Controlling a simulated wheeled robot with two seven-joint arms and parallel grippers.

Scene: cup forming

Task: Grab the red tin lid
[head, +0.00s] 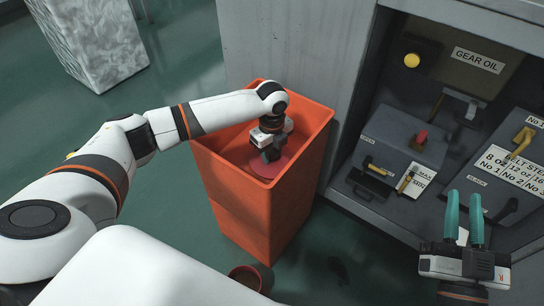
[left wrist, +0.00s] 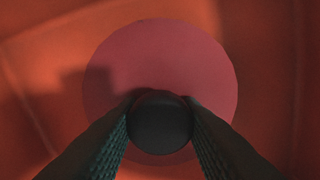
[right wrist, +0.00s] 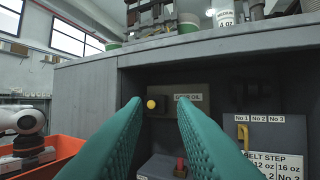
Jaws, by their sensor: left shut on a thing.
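The red tin lid is a flat red disc (head: 268,167) with a round dark knob (left wrist: 160,122). It is inside the tall orange bin (head: 240,212). My left gripper (head: 268,154) reaches down into the bin and is shut on the knob; the left wrist view shows a finger on each side of it and the red disc (left wrist: 160,60) beyond. I cannot tell whether the lid touches anything below. My right gripper (head: 464,232) has two teal fingers, apart and empty, in front of the machine cabinet; they also show in the right wrist view (right wrist: 155,115).
The bin walls surround my left gripper closely. A grey cabinet (head: 290,45) stands right behind the bin, with a recess holding control boxes (head: 405,150), levers and a yellow knob (head: 411,60). A small brown-red container (head: 247,277) is on the green floor at the front.

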